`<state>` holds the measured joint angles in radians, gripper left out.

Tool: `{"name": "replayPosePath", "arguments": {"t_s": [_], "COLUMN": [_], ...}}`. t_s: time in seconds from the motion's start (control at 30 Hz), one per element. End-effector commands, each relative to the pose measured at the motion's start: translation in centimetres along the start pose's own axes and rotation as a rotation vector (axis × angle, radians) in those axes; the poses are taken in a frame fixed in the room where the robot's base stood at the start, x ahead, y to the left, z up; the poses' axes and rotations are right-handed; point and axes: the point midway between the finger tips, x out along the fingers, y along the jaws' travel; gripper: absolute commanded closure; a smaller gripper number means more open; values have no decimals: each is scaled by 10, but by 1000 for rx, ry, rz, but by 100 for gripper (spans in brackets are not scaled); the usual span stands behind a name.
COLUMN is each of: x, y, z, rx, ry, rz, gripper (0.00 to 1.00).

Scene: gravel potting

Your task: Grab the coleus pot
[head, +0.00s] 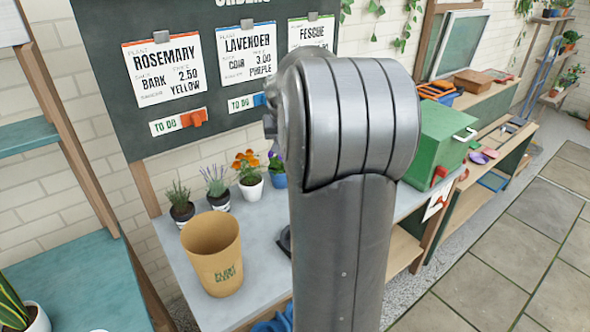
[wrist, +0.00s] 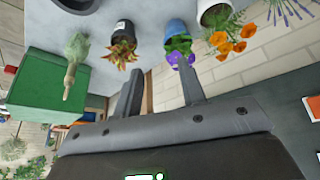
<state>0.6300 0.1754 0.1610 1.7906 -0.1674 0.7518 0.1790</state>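The coleus is a plant with red and yellow-green leaves in a dark pot (wrist: 124,27) with a pale label. It stands on the grey bench top at the upper middle of the wrist view. My gripper (wrist: 161,72) is open, its two fingers apart with nothing held between them. The left finger's tip appears just below the coleus leaves in the picture; the pot is not between the fingers. In the head view my arm fills the middle and hides the coleus and my gripper.
A blue pot (wrist: 176,27) with purple flowers and a white pot (wrist: 212,10) with orange flowers stand beside the coleus. A tan bucket (head: 212,260) stands at the bench front.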

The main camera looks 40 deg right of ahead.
Motion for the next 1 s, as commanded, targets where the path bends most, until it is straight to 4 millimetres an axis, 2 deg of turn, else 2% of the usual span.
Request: {"name": "replayPosePath", "arguments": {"t_s": [0.03,0.2,0.3,0.4,0.57,0.8,1.0], "x": [21,77,102,119,134,171,186], "y": [18,70,95,112,124,125,125], "z": [-12,-40,-50,-54,-57,-56,-56], "rx": [34,127,171,199,218,218,217], "ry": [-9,-19,-21,-23,-24,-24,-23], "rz": [8,28,35,40,42,42,42], "gripper": [63,63,63,63,63,63,63]}}
